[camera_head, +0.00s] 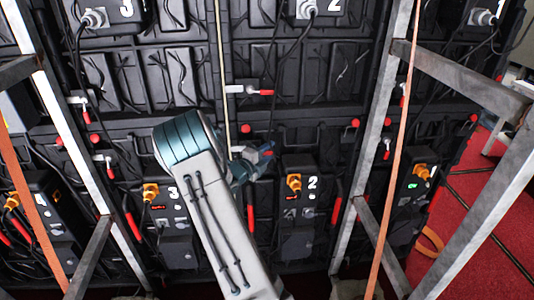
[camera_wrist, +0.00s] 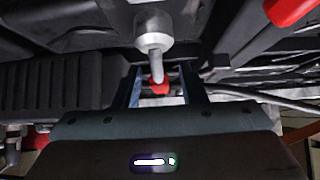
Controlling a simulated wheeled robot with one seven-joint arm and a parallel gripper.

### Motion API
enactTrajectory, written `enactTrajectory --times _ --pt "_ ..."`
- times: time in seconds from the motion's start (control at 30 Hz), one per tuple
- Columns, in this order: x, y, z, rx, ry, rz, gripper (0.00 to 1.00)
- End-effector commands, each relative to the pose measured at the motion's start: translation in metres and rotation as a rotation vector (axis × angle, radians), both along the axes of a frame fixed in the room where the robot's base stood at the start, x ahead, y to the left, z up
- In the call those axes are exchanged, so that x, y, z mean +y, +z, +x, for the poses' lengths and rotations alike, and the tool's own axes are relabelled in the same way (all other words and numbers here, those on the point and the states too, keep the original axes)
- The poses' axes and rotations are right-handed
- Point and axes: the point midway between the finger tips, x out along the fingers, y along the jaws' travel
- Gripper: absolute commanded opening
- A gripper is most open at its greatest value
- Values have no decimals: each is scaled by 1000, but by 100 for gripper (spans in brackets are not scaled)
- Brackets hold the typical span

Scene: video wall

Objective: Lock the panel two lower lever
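The panel two lower lever has a round metal pivot (camera_wrist: 153,32), a thin metal arm and a red tip (camera_wrist: 159,87). In the wrist view the lever points down toward my gripper (camera_wrist: 160,76), and its red end lies between the two fingers. The fingers are apart, with a visible gap on both sides of the red tip. In the head view my gripper (camera_head: 258,160) is at the wall just above and left of the lower box marked 2 (camera_head: 303,195); a red lever end (camera_head: 267,152) shows there, partly hidden by the gripper.
Another red-ended lever (camera_head: 248,90) sits higher on the wall. Lower boxes marked 3 (camera_head: 172,215) and 1 (camera_head: 412,185) flank box 2. Metal frame posts (camera_head: 372,130) and orange straps (camera_head: 394,140) stand in front. Cables hang over the panels.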

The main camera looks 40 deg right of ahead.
Motion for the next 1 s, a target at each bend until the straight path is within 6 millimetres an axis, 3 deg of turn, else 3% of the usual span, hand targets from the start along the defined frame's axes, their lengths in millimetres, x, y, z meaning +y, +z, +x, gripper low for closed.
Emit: enactTrajectory --times 0.07,0.2,0.63,1.0 --pt "0 0 0 0 0 0 34" --pt "0 0 0 0 0 0 0" --pt "1 -1 1 -30 2 50 0" --pt "3 -14 1 -177 0 288 0"
